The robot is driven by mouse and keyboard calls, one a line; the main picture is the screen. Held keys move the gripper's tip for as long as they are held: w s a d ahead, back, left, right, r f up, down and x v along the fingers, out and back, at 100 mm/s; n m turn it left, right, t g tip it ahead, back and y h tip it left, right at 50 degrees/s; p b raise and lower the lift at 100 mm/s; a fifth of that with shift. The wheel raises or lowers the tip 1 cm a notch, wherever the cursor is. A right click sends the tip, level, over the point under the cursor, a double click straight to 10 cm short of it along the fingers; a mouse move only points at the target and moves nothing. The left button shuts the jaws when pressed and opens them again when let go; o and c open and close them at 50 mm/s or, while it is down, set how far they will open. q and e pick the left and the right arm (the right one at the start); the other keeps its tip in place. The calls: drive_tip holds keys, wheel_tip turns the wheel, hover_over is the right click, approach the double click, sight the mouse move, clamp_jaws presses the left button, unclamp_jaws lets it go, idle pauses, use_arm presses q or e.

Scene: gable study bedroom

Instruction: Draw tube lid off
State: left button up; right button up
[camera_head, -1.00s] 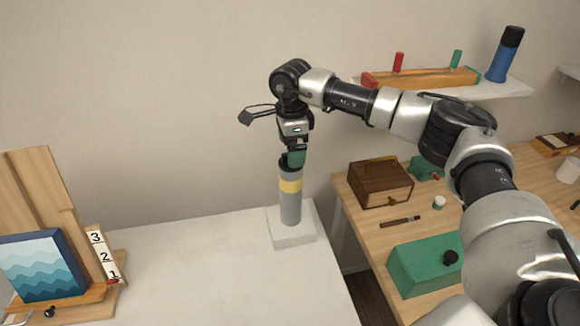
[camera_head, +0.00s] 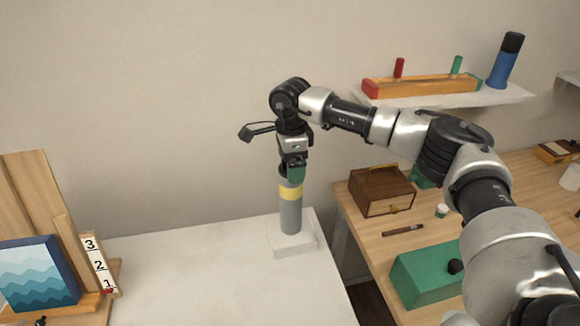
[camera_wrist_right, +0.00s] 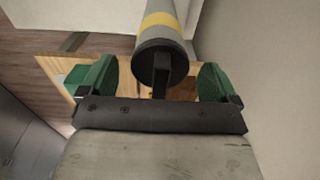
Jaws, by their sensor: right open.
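The tube (camera_head: 291,215) is grey with a yellow band and stands upright in a pale block (camera_head: 292,244) on the white table. Its dark lid (camera_wrist_right: 158,58) shows in the right wrist view, at the tube's end. My right gripper (camera_head: 296,173) is above the tube, pointing down, with its green fingers at the lid's height in the head view. In the wrist view the open right gripper (camera_wrist_right: 158,82) has one green finger on each side of the lid, with gaps. In the head view a finger hides part of the lid. My left gripper is out of view.
A wooden desk (camera_head: 355,225) to the right holds a brown box (camera_head: 381,192), a green box (camera_head: 427,277) and a brown stick. A wall shelf (camera_head: 495,97) carries a blue cylinder (camera_head: 506,62). A wave picture (camera_head: 38,277) stands at left. The white table's middle (camera_head: 200,275) is clear.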

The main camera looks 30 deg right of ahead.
drive_tip(key=shift+c, duration=0.4)
drive_tip(key=c, duration=1.2)
drive_tip(key=shift+o, duration=0.2)
drive_tip(key=shift+r+p, duration=1.7)
drive_tip(key=shift+r, duration=1.35)
drive_tip(key=shift+r+p, duration=1.35)
drive_tip(key=shift+r, duration=0.9)
drive_tip(key=shift+f, duration=0.1)
